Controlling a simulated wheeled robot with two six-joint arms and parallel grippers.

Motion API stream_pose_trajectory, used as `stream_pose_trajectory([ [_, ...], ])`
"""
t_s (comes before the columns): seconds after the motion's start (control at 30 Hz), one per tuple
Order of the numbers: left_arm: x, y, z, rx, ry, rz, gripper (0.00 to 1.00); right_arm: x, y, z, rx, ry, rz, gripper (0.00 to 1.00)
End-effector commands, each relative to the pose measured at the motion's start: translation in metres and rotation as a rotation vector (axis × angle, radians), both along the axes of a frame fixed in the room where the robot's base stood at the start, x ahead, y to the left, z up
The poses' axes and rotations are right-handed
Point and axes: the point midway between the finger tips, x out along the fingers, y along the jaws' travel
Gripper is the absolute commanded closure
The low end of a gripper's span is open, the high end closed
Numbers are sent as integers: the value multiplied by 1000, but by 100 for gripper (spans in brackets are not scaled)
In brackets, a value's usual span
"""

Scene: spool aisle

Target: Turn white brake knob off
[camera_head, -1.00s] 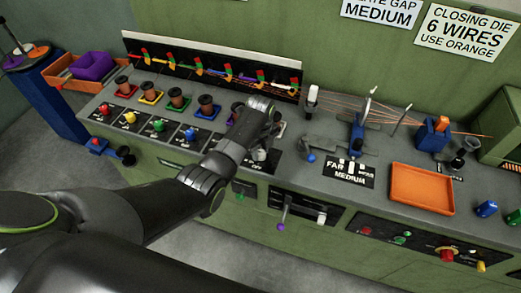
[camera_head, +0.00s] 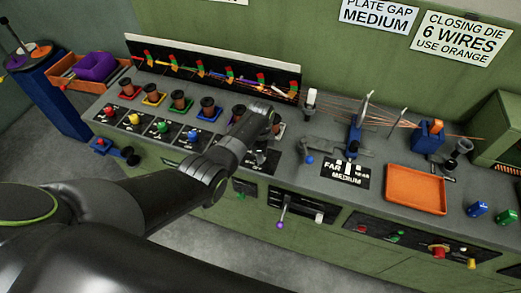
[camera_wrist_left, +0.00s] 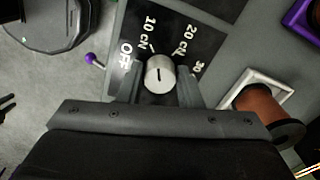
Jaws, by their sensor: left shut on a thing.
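The white brake knob (camera_wrist_left: 160,75) is a short round cylinder with a black line on its top. It stands on a black dial plate (camera_wrist_left: 178,38) lettered OFF, 10 cN, 20 cN and 30. The line points up the left wrist view, roughly between 10 cN and 20 cN. My left gripper (camera_wrist_left: 160,86) is shut on the knob, one finger on each side. In the head view my left arm reaches over the console and hides the knob. The dial plate shows partly there, beside the arm (camera_head: 270,160). My right gripper is not in view.
A brown spool (camera_wrist_left: 268,108) in a white square holder is close on the gripper's right. More spools (camera_head: 180,100) and coloured knobs (camera_head: 162,126) line the console left of my arm. A purple-tipped lever (camera_head: 281,215) is on the front face. An orange tray (camera_head: 415,190) lies right.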

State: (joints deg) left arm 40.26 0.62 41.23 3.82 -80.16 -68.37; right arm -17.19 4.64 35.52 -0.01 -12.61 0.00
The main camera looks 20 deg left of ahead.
Motion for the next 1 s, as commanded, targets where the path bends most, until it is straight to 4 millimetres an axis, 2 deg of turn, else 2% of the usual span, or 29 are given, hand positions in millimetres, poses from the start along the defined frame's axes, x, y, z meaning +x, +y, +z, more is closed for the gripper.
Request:
stream_pose_trajectory([
  [0.4,0,0,3,1,-3,396,91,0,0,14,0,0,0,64],
  [1.0,0,-1,2,1,-4,923,91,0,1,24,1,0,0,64],
])
